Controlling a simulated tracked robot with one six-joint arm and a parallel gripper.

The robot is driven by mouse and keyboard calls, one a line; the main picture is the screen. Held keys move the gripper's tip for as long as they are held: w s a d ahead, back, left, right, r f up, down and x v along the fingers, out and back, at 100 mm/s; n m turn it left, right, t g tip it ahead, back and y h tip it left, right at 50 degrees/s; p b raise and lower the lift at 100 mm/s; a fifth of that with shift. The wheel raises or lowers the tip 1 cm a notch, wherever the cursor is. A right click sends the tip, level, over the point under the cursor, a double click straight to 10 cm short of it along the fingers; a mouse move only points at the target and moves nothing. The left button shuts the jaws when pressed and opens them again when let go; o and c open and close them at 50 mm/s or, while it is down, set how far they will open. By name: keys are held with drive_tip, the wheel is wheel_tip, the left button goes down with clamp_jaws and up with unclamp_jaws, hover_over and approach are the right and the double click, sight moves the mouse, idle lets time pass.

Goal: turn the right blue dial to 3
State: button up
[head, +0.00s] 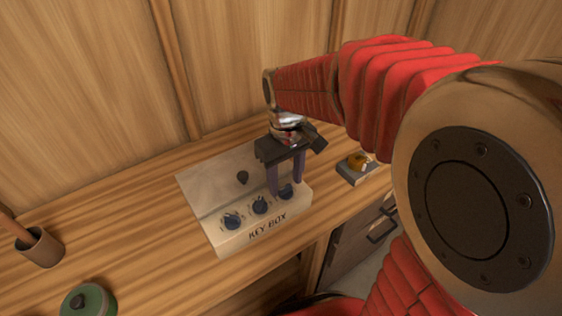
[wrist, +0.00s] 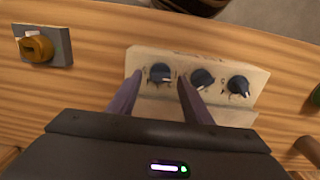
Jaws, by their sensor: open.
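The key box (head: 205,182) is a pale panel lettered "KEY BOX" with three dark blue dials in a row along its front. The right blue dial (head: 287,193) is the leftmost one in the wrist view (wrist: 160,74). My gripper (head: 286,186) is over that dial, open, with one finger on each side of it. In the wrist view the fingers (wrist: 160,80) show a gap on both sides of the dial. The dial's setting is too small to read. The middle dial (head: 260,205) and left dial (head: 232,221) stand beside it.
A small dark block with a yellow-orange knob (head: 358,162) lies right of the box. A brown cup (head: 40,247) and a green lidded pot (head: 88,301) stand at the left. Wooden wall panels rise behind. The bench between cup and box is clear.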

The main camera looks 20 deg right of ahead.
drive_tip(key=shift+f, duration=0.45)
